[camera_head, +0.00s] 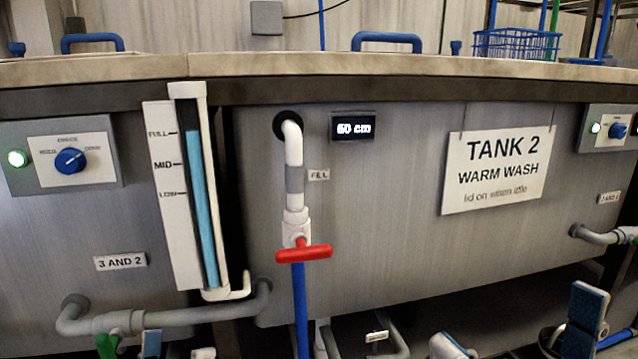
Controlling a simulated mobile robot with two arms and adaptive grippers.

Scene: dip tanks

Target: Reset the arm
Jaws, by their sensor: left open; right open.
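My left gripper (178,349) shows only as fingertips at the bottom edge, left of centre, below the grey pipe. Its fingers are apart, with nothing seen between them. My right gripper (522,330) is at the lower right, below the TANK 2 front. Its white, blue-padded fingers are wide apart and empty. Most of both grippers and the arms is cut off by the lower edge. Neither gripper is seen holding anything.
Tank 2 (400,230) stands ahead, bearing a TANK 2 WARM WASH sign (497,168) and a 60 cm display (352,127). A red-handled fill valve (303,253) and a level gauge (203,200) stick out in front. Grey pipes (190,315) run low. A blue wire basket (515,44) stands behind.

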